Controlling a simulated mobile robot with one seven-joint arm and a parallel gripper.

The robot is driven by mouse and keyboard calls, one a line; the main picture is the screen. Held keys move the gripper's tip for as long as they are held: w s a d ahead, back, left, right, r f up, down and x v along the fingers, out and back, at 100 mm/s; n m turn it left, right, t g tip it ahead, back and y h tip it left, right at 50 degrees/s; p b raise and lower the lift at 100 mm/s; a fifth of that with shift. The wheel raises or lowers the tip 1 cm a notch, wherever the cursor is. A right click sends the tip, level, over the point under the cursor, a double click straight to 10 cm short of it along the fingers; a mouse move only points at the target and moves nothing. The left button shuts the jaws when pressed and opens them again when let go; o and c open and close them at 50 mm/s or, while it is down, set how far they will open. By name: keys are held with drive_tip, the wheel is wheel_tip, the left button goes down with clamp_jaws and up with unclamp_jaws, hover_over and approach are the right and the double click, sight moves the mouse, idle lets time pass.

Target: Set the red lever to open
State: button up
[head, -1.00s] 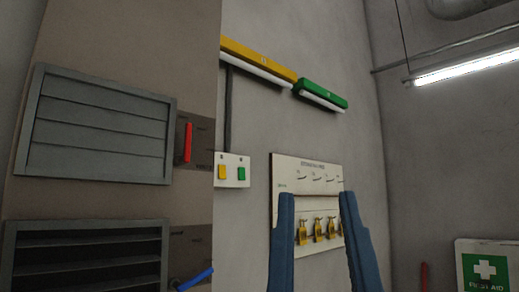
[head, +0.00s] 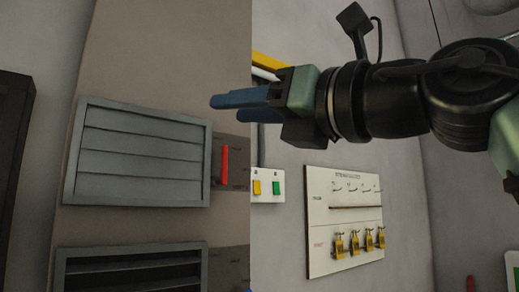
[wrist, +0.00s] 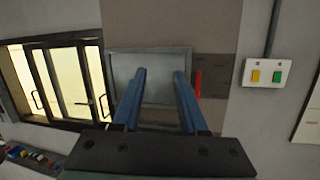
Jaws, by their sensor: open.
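The red lever (head: 225,165) stands upright on a dark plate (head: 238,172) at the right edge of the upper grey louvre (head: 140,152), whose slats look shut. In the wrist view the red lever (wrist: 198,83) is just right of my gripper's right finger. My gripper (head: 212,108) reaches in from the right in the head view, above the lever, with its blue fingers pointing left. In the wrist view the two fingers (wrist: 160,72) are apart with nothing between them. The gripper appears clear of the lever.
A lower louvre (head: 66,250) with open slats sits below. A switch plate (head: 267,186) with yellow and green buttons and a board with several yellow padlocks (head: 313,265) are to the right. A glazed door (wrist: 62,80) is at left in the wrist view.

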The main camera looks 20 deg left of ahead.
sight(226, 150)
drive_tip(key=w+d+f+m+t+h, duration=0.1)
drive_tip(key=w+d+f+t+h, duration=0.1)
drive_tip(key=w+d+h, duration=0.2)
drive_tip(key=p+x, duration=0.6)
drive_tip(key=x, duration=0.6)
drive_tip(key=shift+a+p, duration=0.25)
drive_tip(key=shift+p, duration=0.1)
drive_tip(key=shift+w+a+f, duration=0.1)
drive_tip(key=shift+w+a, duration=0.2)
clamp_jaws()
